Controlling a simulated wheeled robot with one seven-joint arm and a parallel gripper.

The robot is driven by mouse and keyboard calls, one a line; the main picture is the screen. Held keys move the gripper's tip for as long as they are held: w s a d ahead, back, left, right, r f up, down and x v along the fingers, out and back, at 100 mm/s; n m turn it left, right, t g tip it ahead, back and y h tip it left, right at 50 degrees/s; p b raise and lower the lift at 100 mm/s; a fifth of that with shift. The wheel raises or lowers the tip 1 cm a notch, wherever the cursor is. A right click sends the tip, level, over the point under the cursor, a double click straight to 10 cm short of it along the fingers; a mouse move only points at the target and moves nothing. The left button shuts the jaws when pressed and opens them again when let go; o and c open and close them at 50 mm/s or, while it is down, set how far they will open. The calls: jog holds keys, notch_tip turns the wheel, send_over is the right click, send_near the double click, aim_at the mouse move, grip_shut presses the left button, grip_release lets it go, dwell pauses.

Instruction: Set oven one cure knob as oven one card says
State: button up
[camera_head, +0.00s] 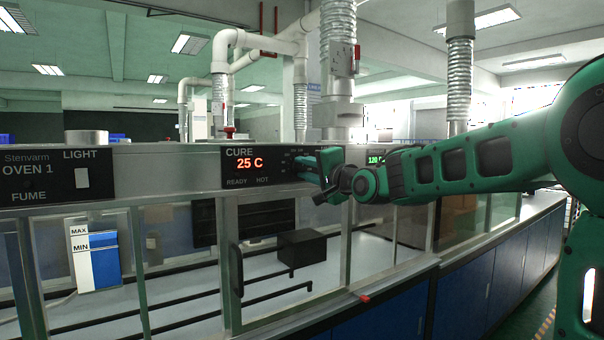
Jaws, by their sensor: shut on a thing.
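The oven one cure panel (257,186) is a black strip at the middle of the head view. Its red display (250,163) reads 25 C, with READY and HOT marked below. My gripper (308,168) is at the panel's right end, its fingers against the panel face and shut on what seems to be the cure knob. The gripper hides the knob, so its pointer and most scale marks cannot be read. The OVEN 1 label (27,170) is on the panel at the far left. I cannot make out an oven one card.
A LIGHT switch (82,178) sits left of the cure panel. Below are glass doors with a dark handle (236,270). A blue and white MAX/MIN gauge (98,262) shows at left. A green display (375,160) is behind my wrist. Ducts (337,60) rise above.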

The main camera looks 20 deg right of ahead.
jog(key=shift+d+f, duration=0.1)
jog(key=shift+f, duration=0.1)
jog(key=o, duration=1)
jog(key=shift+o, duration=0.2)
jog(key=shift+r, duration=0.1)
jog(key=v, duration=1)
jog(key=shift+s, duration=0.3)
jog(key=shift+d, duration=0.1)
